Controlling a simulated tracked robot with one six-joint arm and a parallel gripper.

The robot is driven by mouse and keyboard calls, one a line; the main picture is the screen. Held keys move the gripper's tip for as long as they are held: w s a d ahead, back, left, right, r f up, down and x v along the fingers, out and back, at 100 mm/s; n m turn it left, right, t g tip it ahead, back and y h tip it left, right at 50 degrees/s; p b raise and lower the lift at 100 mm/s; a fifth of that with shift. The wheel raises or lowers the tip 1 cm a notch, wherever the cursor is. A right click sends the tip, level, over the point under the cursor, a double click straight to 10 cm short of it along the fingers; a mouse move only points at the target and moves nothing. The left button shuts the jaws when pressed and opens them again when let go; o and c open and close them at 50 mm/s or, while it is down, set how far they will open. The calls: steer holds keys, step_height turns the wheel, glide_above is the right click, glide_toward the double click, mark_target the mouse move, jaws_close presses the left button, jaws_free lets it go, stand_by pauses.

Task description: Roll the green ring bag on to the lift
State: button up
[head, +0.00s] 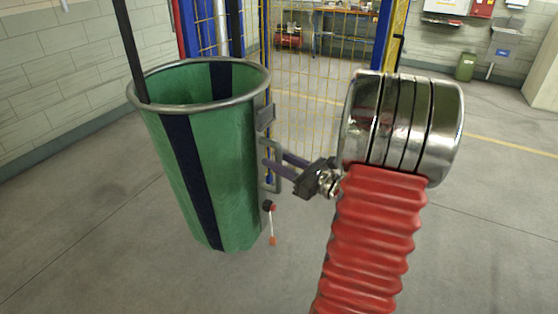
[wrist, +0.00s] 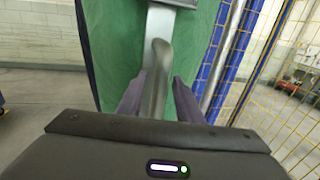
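The green ring bag (head: 222,160) stands upright left of centre in the head view, with a grey metal ring at its open top and dark blue vertical bands. A grey metal handle (head: 276,150) is on its right side. My gripper (head: 266,158) reaches this handle from the right. In the wrist view, the two fingers (wrist: 159,78) lie on either side of the handle's upright bar (wrist: 161,60), with small gaps showing; they look open. The green bag wall (wrist: 118,50) is right behind. I cannot clearly make out which part is the lift.
Yellow mesh (head: 312,100) between blue posts (head: 384,35) stands behind and right of the bag. A dark pole (head: 127,45) rises at the bag's left rim. A green bin (head: 466,66) is far right. Grey floor (head: 80,220) is clear in front and left.

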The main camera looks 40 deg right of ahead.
jaws_close()
steer(key=shift+w, duration=0.1)
stand_by(0.5)
